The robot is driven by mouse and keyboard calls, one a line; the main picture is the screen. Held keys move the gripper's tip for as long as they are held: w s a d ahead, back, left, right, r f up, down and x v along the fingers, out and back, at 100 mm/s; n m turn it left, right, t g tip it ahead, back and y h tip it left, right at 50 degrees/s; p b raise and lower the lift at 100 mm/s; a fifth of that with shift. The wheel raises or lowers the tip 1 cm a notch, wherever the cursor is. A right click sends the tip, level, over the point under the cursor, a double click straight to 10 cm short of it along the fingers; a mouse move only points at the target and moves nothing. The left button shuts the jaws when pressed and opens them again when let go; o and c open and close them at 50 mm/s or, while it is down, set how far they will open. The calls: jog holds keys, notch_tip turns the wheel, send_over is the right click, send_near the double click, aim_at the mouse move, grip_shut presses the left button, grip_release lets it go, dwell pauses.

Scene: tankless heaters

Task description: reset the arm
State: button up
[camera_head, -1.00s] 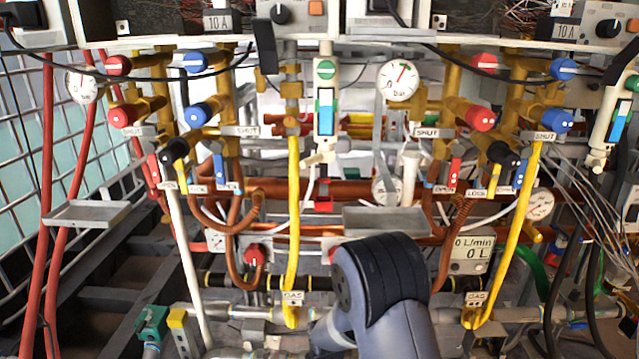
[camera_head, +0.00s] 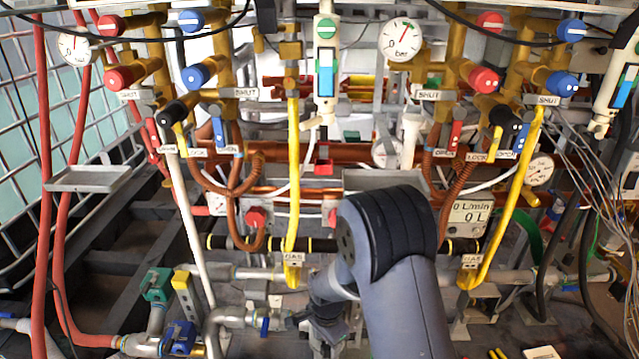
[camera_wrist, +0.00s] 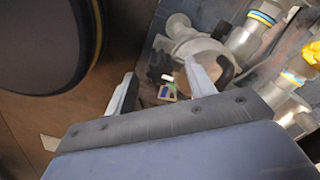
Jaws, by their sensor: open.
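My arm rises from the bottom of the head view, bends at a dark elbow, and reaches down and left towards the pipes. My gripper (camera_wrist: 160,92) shows in the wrist view with its two pale fingers spread apart and nothing between them. In the head view the gripper end is low among the grey pipes and too small to read clearly. Beyond the fingers in the wrist view are a metal pipe fitting (camera_wrist: 195,45) and a small blue and white item on the floor.
Yellow gas pipes (camera_head: 293,180) hang on both sides of my arm. Red and blue valve knobs (camera_head: 196,76), a pressure gauge (camera_head: 402,40) and a flow display (camera_head: 470,212) are behind. Yellow-banded pipes (camera_wrist: 262,18) lie right of the fingers. A large dark round object (camera_wrist: 40,40) is close at left.

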notch_tip(320, 180, down, 3)
jog(key=shift+r, duration=0.1)
jog(key=n, duration=0.9)
jog(key=shift+n, duration=0.3)
jog(key=n, duration=0.5)
jog(key=shift+d, duration=0.1)
jog(key=n, duration=0.5)
jog(key=shift+r, duration=0.9)
